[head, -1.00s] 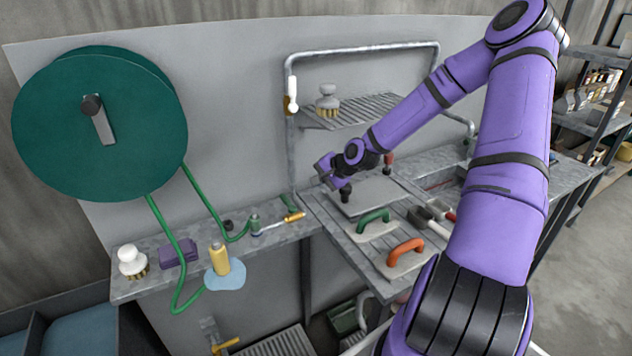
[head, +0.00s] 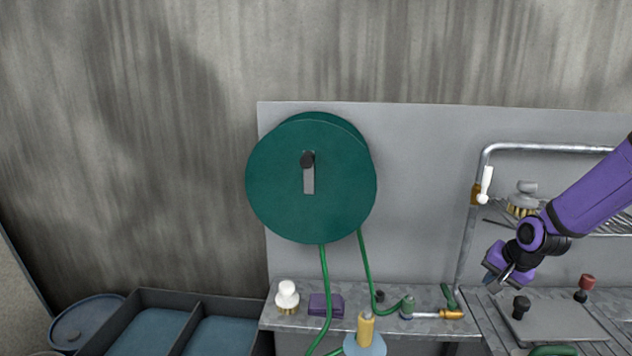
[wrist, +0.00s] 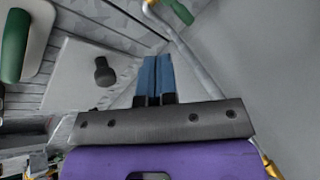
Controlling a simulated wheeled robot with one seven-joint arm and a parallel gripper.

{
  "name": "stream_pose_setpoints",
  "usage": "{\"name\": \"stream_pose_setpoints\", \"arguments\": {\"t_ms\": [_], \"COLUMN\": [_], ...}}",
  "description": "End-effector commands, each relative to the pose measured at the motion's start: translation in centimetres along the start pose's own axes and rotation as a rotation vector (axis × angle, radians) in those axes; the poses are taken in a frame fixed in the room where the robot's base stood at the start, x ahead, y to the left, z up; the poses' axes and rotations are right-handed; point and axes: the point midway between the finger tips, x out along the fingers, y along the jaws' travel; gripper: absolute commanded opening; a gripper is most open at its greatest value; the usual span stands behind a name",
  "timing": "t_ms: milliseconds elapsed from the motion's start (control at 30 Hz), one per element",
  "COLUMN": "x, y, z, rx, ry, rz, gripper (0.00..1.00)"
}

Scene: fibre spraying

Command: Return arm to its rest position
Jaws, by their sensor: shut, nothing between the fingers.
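My purple arm (head: 598,190) reaches in from the right edge of the head view. My gripper (head: 498,286) hangs at its end, just above the bench and left of a black knob on a grey plate. In the wrist view my gripper (wrist: 156,62) shows two blue fingers close together with nothing between them. The black knob (wrist: 104,72) on the plate (wrist: 72,85) lies left of the fingers there, apart from them. The rest of my arm is outside the head view.
A green hose reel (head: 290,200) hangs on the grey panel. The bench (head: 420,326) bears a white-handled brush (head: 287,296), a purple sponge (head: 326,304) and a yellow bottle (head: 366,328). A metal pipe frame (head: 545,150) stands near my gripper. A two-part bin (head: 193,302) is lower left.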

Motion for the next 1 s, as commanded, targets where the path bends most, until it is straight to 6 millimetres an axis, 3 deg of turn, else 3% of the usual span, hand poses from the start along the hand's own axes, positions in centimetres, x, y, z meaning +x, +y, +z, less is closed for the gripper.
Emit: {"name": "stream_pose_setpoints", "arguments": {"t_ms": [467, 1000], "x": [-11.3, -25.5], "y": [-3.4, -5.4], "z": [4.2, 12.8], "rx": [-0.310, -0.538], "ry": [0.047, 0.099], "rz": [0.243, 0.299], "gripper": [0.00, 0.00]}}
